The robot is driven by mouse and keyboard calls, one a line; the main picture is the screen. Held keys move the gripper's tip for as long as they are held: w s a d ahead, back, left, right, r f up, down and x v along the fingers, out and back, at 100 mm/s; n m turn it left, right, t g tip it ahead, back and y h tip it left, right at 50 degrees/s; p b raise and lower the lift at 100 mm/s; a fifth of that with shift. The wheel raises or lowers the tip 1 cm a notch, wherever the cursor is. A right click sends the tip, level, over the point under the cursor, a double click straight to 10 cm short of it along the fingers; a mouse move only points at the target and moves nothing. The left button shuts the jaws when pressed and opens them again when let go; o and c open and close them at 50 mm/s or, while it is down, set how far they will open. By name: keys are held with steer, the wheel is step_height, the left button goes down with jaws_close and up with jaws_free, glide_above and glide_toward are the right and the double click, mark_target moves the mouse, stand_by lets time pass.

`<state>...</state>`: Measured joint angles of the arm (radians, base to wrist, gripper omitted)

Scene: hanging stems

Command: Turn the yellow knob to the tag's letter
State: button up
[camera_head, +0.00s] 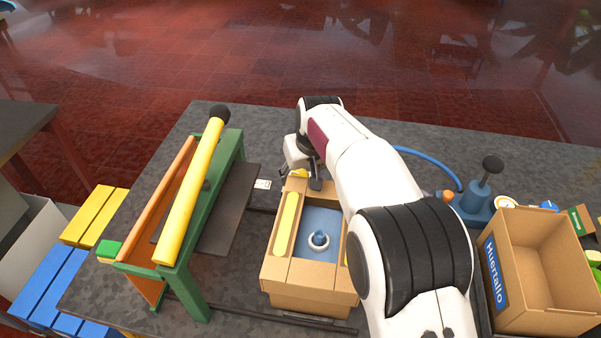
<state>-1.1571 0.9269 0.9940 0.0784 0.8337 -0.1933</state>
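A small yellow piece, which looks like the yellow knob (298,173), shows at the back edge of a cardboard box in the camera_head view. It is partly hidden by my gripper. My gripper (312,186) points down right beside it, with a dark finger just to its right. I cannot tell whether the finger touches it or whether the gripper is open. A small white tag (262,184) lies to the left of the knob. It has dark marks, too small to read. The knob's pointer and any letters around it cannot be made out.
The cardboard box (310,273) holds a blue panel with a white ring and blue peg. A green frame (191,291) with a yellow roller (190,190) stands left. My arm covers the middle right. An open carton (546,319) and a blue pump (474,205) stand right.

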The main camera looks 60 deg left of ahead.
steer(key=c, duration=1.1)
steer(key=shift+m+t, duration=0.3)
steer(key=shift+m, duration=0.5)
steer(key=shift+s+m+t+h, duration=0.1)
steer(key=shift+m+t+h, duration=0.25)
steer(key=shift+m, duration=0.65)
steer(key=shift+a+m+t+h, duration=0.1)
steer(key=shift+m+t+h, duration=0.25)
steer(key=shift+m, duration=1.45)
